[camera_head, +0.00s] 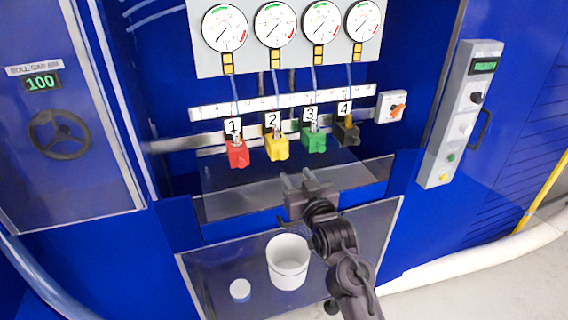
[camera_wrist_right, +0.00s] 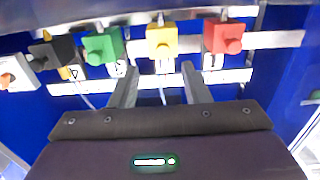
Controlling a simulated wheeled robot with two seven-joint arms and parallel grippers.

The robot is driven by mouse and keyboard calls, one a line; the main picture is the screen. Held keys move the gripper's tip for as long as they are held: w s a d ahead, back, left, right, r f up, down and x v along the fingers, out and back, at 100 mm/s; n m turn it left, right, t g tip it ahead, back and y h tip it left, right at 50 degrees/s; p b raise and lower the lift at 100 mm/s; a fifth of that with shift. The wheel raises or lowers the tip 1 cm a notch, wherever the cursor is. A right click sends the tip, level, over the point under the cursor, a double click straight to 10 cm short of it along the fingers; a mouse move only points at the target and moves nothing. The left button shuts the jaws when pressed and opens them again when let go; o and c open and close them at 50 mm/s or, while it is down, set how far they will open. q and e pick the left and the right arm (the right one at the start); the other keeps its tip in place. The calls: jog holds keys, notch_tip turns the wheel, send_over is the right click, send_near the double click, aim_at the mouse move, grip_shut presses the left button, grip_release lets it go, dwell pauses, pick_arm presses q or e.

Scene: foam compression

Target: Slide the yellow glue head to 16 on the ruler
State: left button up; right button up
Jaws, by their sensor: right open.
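The yellow glue head (camera_head: 277,148) is the second from the left on the rail, under the label 2. It also shows in the right wrist view (camera_wrist_right: 162,40), upside down and a little beyond the fingertips. The white ruler (camera_head: 205,113) runs behind the heads; its numbers are too small to read surely. My right gripper (camera_head: 296,180) is below and slightly right of the yellow head, apart from it. In the right wrist view its two fingers (camera_wrist_right: 158,70) are spread with nothing between them. My left gripper is not in view.
The red head (camera_head: 237,153) is left of the yellow one; the green (camera_head: 313,140) and black (camera_head: 347,131) heads are to its right. Gauges (camera_head: 275,25) hang above. A white bucket (camera_head: 288,262) and a white lid (camera_head: 240,290) are on the lower shelf.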

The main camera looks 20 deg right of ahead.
aim_at(283, 156)
jog(key=w, duration=0.2)
jog(key=w+p, duration=0.1)
jog(key=w, duration=0.2)
jog(key=w+p, duration=0.1)
jog(key=w, duration=0.1)
jog(key=shift+w+a+r, duration=0.15)
jog(key=shift+a+r, duration=0.2)
jog(key=shift+r, duration=0.05)
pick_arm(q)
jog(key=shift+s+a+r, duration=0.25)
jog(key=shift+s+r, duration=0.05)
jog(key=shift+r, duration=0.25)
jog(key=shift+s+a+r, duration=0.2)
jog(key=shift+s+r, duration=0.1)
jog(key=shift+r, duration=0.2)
pick_arm(e)
jog(key=c, duration=0.9)
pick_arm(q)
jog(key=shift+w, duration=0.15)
pick_arm(e)
grip_shut()
jog(key=shift+a, duration=0.1)
